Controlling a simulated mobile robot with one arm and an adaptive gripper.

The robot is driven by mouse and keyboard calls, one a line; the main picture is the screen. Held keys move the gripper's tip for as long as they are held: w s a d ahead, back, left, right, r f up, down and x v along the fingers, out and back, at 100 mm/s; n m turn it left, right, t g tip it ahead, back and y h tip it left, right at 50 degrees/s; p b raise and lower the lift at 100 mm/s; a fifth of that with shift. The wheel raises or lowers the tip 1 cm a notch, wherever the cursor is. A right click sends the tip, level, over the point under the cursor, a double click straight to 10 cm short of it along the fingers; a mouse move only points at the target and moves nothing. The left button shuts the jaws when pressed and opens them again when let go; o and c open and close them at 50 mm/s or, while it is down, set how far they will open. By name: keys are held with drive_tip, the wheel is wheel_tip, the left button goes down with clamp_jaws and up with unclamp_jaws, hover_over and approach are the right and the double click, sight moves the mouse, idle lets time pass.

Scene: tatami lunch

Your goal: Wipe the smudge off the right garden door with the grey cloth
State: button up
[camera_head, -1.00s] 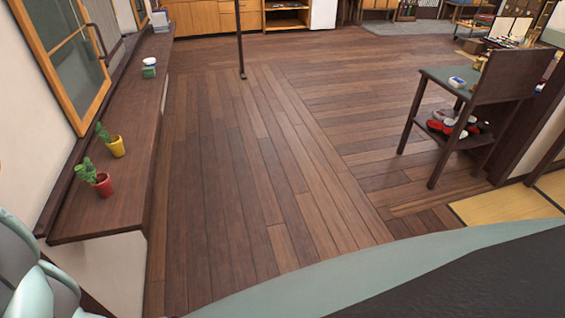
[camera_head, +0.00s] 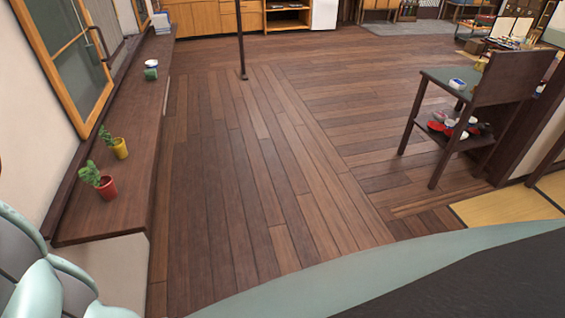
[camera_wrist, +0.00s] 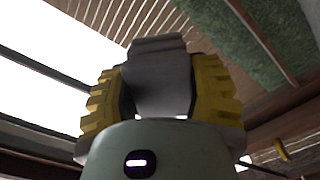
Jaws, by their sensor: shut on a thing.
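My gripper (camera_wrist: 160,80) shows in the wrist view with a yellow ribbed finger on each side. It is shut on the grey cloth (camera_wrist: 158,62), which is bunched between the fingers and sticks out past them. The gripper and cloth are not in the head view; only pale green parts of my arm show at its lower left. I cannot make out the right garden door or a smudge in either view. Bright white areas fill the left of the wrist view, and I cannot tell what they are.
A dark wooden ledge (camera_head: 150,105) runs along the left wall, with a red potted cactus (camera_head: 105,187), a yellow potted cactus (camera_head: 119,148) and a small green-and-white item (camera_head: 151,70). A wood-framed glass panel (camera_head: 75,60) is above. A dark shelf stand (camera_head: 490,85) is right.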

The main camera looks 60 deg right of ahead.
drive_tip(key=shift+d, duration=0.1)
drive_tip(key=shift+v, duration=1.4)
